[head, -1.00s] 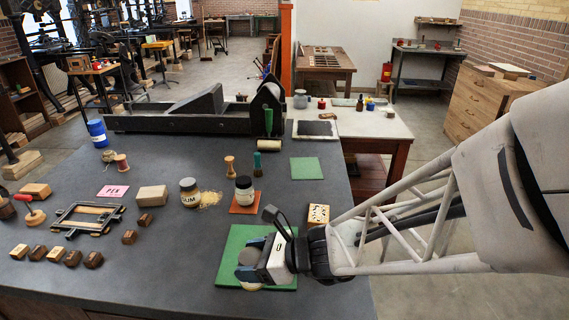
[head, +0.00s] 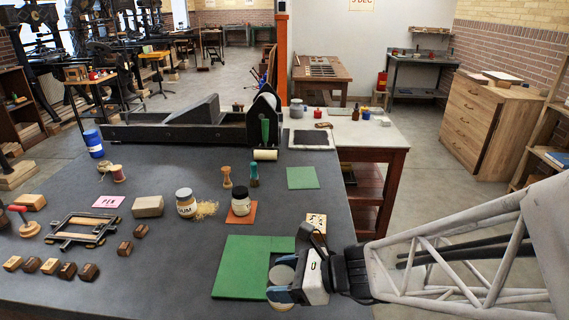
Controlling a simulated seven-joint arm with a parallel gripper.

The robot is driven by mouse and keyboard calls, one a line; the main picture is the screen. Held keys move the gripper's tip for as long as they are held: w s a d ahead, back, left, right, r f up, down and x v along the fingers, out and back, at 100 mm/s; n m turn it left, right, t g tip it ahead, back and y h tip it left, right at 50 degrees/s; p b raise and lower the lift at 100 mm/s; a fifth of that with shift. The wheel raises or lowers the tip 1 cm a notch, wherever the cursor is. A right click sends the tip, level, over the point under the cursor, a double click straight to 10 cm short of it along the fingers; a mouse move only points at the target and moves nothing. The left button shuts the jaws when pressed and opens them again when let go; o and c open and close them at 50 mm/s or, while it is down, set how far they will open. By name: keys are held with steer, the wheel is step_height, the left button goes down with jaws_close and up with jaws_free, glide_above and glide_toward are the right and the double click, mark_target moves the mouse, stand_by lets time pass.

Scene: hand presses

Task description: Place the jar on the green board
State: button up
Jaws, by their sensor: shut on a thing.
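My gripper (head: 283,283) is shut on a pale round thing with a grey top (head: 282,274), which looks like the jar; the blue-tipped fingers hide much of it. They are at the right front part of the large green board (head: 238,268), near its right edge. I cannot tell whether the held thing touches the board. The left part of the board is bare.
A smaller green square (head: 302,178) lies farther back. A wooden block with dark marks (head: 316,222) lies behind my gripper. A metal frame (head: 84,230), a pale block (head: 148,206) and several dark blocks (head: 67,271) lie left. A long black press bed (head: 185,130) crosses the back.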

glide_above(257, 264)
steer(key=f, duration=0.1)
steer(key=shift+f, duration=0.2)
stand_by(0.8)
steer(key=shift+f, duration=1.8)
steer(key=shift+f, duration=0.15)
steer(key=o, duration=1.1)
steer(key=shift+c, duration=0.2)
